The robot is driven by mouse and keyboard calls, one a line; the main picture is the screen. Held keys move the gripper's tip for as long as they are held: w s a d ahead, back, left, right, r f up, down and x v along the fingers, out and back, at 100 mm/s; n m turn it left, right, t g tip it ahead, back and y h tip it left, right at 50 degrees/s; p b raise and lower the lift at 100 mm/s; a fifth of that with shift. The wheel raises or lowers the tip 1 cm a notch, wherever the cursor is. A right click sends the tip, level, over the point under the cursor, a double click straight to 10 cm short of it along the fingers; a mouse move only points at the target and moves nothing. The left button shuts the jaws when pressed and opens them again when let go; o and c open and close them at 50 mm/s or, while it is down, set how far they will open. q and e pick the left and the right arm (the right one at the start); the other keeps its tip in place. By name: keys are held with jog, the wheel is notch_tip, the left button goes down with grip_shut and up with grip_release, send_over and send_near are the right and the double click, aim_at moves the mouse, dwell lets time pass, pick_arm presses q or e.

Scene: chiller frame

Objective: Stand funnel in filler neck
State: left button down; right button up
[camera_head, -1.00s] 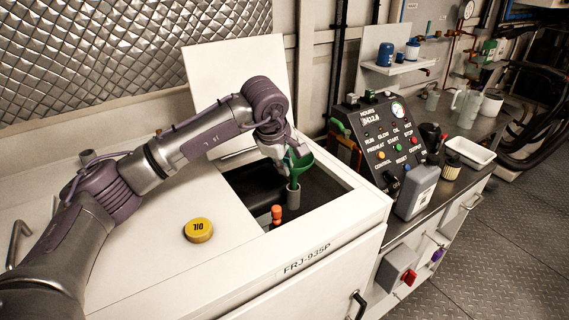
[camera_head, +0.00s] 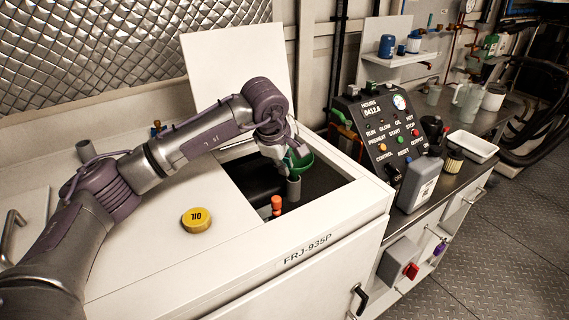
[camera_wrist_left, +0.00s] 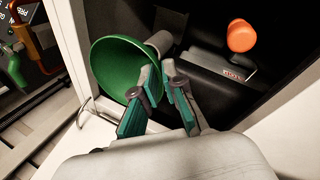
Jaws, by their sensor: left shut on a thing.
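The green funnel (camera_head: 303,161) is over the open bay of the white cabinet, at the top of the grey filler neck (camera_head: 294,190). My left gripper (camera_head: 286,158) is shut on the funnel. In the left wrist view, the funnel's wide green mouth (camera_wrist_left: 116,68) is left of my left gripper's fingertips (camera_wrist_left: 162,78), and the grey neck (camera_wrist_left: 159,42) shows behind its rim. The funnel's spout is hidden, so I cannot tell how deep it sits in the neck. My right gripper is in neither view.
An orange-topped handle (camera_head: 276,203) stands near the neck in the bay. The yellow oil cap (camera_head: 196,219) lies on the cabinet top. The raised white lid (camera_head: 238,75) stands behind the bay. The control panel (camera_head: 380,135) and a grey jug (camera_head: 419,185) are to the right.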

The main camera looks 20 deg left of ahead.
pick_arm(q)
jog(key=shift+f+b, duration=0.5)
jog(key=shift+f, duration=0.25)
jog(key=c, duration=1.2)
grip_release()
jog(key=v, duration=1.2)
